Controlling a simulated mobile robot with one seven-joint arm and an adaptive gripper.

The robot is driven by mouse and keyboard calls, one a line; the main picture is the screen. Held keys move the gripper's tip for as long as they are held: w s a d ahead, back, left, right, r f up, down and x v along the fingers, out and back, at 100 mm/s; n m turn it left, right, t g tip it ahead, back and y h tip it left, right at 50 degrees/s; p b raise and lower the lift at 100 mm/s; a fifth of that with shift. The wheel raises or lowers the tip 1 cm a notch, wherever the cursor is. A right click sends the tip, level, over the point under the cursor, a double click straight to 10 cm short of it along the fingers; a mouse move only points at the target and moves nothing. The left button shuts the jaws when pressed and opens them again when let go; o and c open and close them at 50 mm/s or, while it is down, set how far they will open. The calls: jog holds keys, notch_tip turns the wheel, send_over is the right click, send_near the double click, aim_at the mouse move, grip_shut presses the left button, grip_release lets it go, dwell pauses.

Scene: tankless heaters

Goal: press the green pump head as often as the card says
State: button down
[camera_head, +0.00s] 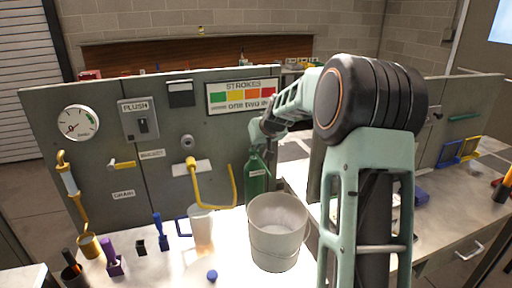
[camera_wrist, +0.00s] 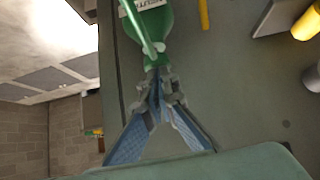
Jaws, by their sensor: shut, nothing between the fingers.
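The green pump bottle (camera_head: 257,182) stands upright on the bench against the grey panel, with a pale label on its front. In the wrist view the bottle (camera_wrist: 152,20) is at the top, with its green nozzle (camera_wrist: 138,27) running along it. My gripper (camera_head: 258,147) is right above the bottle's top, pointing down; its fingers hide most of the pump head. In the wrist view my gripper (camera_wrist: 157,78) is shut and empty, its tips at the pump head; whether they touch I cannot tell. The card (camera_head: 241,96) reads STROKES, with coloured blocks above "one two" and a word partly covered by my arm.
A pale bucket (camera_head: 277,240) stands close in front of the bottle. A yellow bent pipe (camera_head: 192,178) sticks out left of it, with a white cup (camera_head: 201,222) below. A gauge (camera_head: 78,122) and a switch box (camera_head: 141,121) are on the panel. A blue cap (camera_head: 212,275) lies in front.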

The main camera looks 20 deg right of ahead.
jog(key=shift+f, duration=0.15)
jog(key=shift+a+r+p, duration=0.1)
jog(key=shift+r+p, duration=0.25)
notch_tip(320, 180, up, 3)
jog(key=shift+r+p, duration=0.15)
jog(key=shift+p, duration=0.75)
notch_tip(320, 180, up, 7)
jog(key=b, duration=0.2)
send_over(263, 164)
jog(key=shift+r, duration=0.2)
